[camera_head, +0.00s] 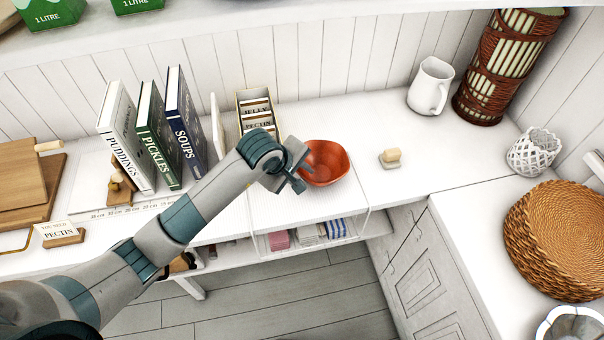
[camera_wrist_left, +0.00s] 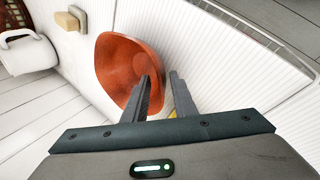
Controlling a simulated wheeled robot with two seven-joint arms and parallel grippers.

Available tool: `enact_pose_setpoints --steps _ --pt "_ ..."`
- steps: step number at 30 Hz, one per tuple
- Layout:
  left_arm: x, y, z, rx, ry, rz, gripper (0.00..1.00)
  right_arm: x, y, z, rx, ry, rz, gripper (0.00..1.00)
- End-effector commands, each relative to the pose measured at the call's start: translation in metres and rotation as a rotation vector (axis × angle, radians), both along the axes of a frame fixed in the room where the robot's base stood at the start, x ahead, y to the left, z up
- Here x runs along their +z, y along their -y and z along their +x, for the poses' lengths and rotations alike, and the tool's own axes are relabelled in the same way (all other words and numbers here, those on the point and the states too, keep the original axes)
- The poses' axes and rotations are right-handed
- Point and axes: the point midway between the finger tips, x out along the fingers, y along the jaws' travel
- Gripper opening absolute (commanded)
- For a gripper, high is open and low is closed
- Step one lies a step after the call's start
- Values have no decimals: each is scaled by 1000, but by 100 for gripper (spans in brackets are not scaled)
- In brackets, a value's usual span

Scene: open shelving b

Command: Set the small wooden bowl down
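The small orange-red wooden bowl (camera_head: 326,162) is upright on the white worktop, near its front edge. My left gripper (camera_head: 296,180) is at the bowl's near left side. In the left wrist view, the two dark fingers (camera_wrist_left: 160,88) are apart. One finger is over the inside of the bowl (camera_wrist_left: 122,65) and the other is outside its rim. The rim passes between them, with a gap visible. The bowl's underside is hidden, so its contact with the worktop cannot be seen directly. My right gripper is in neither view.
A card box (camera_head: 257,110) and several upright books (camera_head: 155,135) are to the left. A woven basket (camera_head: 560,235) stands on the right counter.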

Motion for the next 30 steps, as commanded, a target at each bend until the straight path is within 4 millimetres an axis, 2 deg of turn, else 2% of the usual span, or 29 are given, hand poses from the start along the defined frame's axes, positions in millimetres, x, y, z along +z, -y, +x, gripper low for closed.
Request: enact_pose_setpoints --steps 5,10,24,30 --pt "4 -1 -1 0 1 0 25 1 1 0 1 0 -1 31" --pt "17 -6 -7 0 3 -1 25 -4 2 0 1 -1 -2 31" --pt "85 -30 -39 -1 5 0 25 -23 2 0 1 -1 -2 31" --pt "102 -35 -47 0 2 0 25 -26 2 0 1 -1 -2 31"
